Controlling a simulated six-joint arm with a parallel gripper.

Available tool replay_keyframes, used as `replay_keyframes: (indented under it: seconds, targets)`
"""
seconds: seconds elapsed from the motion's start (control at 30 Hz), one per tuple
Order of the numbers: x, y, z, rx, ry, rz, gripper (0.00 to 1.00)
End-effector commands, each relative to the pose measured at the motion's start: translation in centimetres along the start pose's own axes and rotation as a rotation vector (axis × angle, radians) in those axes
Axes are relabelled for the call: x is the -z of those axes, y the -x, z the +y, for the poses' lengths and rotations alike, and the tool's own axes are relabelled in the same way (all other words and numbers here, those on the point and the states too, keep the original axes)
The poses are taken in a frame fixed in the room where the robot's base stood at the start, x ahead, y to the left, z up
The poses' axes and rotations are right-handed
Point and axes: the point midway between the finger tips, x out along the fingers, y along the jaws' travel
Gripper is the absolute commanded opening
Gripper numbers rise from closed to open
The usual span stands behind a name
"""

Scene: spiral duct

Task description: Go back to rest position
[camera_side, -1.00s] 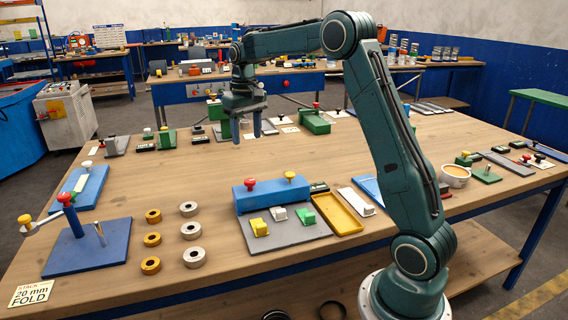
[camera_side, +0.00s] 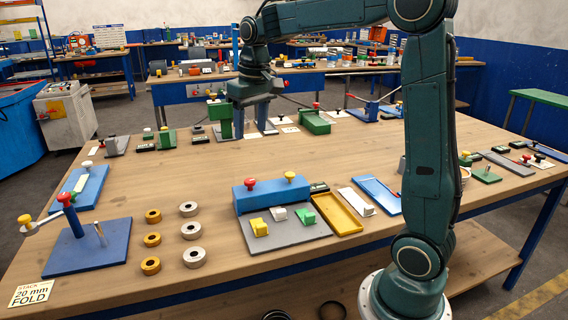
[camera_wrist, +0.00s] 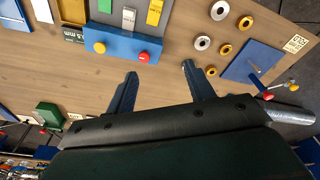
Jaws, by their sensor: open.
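My gripper (camera_side: 255,121) is open and empty over the back part of the wooden table (camera_side: 200,165) in the side view. Its two fingers point down and are spread apart. In the wrist view my gripper (camera_wrist: 158,75) shows its two fingers apart with only bare table between them. The blue block with a red and a yellow knob (camera_side: 271,193) stands in front of it on the table, well apart from the fingers. It also shows in the wrist view (camera_wrist: 122,45).
Several brass and steel rings (camera_side: 190,231) lie at the front left beside a blue stand (camera_side: 88,247). A yellow tray (camera_side: 338,212) and a grey plate (camera_side: 285,231) lie at the front. A green block (camera_side: 315,122) stands right of my gripper. The table's middle is clear.

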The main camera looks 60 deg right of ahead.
Motion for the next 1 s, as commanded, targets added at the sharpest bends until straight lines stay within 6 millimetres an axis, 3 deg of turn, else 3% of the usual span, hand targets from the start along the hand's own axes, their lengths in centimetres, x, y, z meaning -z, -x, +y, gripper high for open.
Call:
replay_keyframes:
  seconds: [0.2, 0.5, 1.0]
  targets:
    - [-4.5, 2.1, -2.1, 0.009, 0.053, 0.066, 0.53]
    - [-10.9, 3.3, -4.0, 0.027, 0.121, 0.155, 0.53]
    - [-21.2, 1.8, -5.4, 0.071, 0.23, 0.298, 0.53]
